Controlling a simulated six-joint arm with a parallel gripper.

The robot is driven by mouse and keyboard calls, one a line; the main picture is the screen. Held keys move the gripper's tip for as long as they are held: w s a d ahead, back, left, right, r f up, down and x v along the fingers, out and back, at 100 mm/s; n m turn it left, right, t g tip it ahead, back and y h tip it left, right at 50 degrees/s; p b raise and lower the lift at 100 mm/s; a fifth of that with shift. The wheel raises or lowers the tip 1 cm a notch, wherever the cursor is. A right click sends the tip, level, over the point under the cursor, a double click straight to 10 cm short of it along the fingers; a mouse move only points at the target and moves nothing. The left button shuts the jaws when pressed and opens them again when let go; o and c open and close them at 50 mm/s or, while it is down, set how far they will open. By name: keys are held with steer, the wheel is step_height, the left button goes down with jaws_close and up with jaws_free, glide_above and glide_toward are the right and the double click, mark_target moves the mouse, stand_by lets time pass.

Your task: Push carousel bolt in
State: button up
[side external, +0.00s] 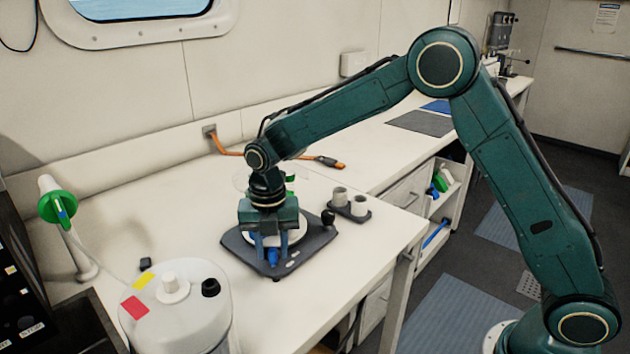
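The carousel device stands on the white bench in the side view, with a dark grey base (238,247) and a pale round part (300,232) on top. My gripper (271,250) points down over its front, with blue fingers spread apart. A small blue piece (272,258) shows between or just behind the fingertips; I cannot tell whether they touch it. I cannot tell which part is the bolt. My gripper hides much of the carousel's middle.
A dark holder with grey cups (357,214) stands right of the carousel. A white round vessel (178,311) is at front left, near a green-headed stand (58,207). The bench is clear front right.

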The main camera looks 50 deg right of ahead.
steer(key=c, duration=0.5)
steer(key=shift+w, duration=0.1)
steer(key=shift+w+d, duration=0.55)
steer(key=shift+d, duration=0.05)
steer(key=o, duration=0.5)
steer(key=shift+o, duration=0.2)
steer(key=shift+s+a, duration=0.65)
steer(key=shift+s, duration=0.05)
